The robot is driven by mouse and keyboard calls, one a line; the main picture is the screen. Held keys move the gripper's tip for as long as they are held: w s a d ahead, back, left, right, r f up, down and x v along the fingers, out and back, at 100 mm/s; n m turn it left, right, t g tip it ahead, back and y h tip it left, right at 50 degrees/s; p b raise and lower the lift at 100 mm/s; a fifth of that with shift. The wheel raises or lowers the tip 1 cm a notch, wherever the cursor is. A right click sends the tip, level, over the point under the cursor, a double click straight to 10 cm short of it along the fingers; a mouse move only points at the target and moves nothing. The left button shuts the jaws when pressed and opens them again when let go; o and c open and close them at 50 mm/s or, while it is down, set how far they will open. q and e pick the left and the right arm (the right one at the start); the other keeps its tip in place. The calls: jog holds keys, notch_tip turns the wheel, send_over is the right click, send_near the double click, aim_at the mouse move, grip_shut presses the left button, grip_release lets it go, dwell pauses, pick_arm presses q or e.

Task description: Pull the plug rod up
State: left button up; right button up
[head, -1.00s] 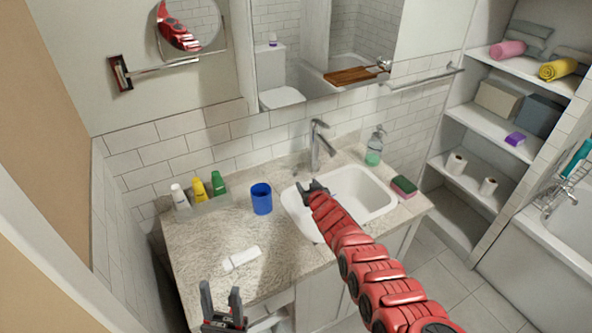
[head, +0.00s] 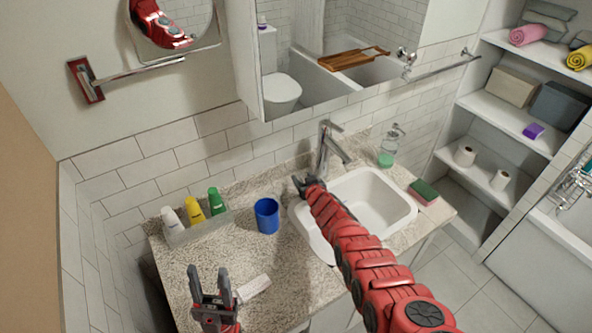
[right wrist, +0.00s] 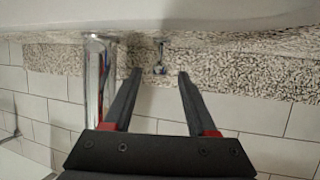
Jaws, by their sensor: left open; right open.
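The plug rod (right wrist: 160,58) is a small thin metal rod with a wider end, seen in the right wrist view between my fingertips and beyond them. My right gripper (right wrist: 160,74) is open and empty, its two dark fingers on either side of the rod in the picture. I cannot tell how far away the rod is. In the head view my right gripper (head: 307,183) is at the back left of the sink (head: 385,203), left of the faucet (head: 325,150). The rod is not clear there. My left gripper (head: 209,274) is open and empty above the counter's front left.
The faucet post (right wrist: 98,80) stands close beside my right fingers. A blue cup (head: 267,216) is left of the sink, with several bottles in a tray (head: 200,232) further left. A white tube (head: 255,288) lies by my left gripper. A soap dispenser (head: 388,150) stands right of the faucet.

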jog(key=shift+w, duration=0.3)
jog(key=shift+s+r, duration=0.1)
jog(key=shift+s, duration=0.05)
jog(key=shift+c, duration=0.3)
grip_shut()
dwell(0.9)
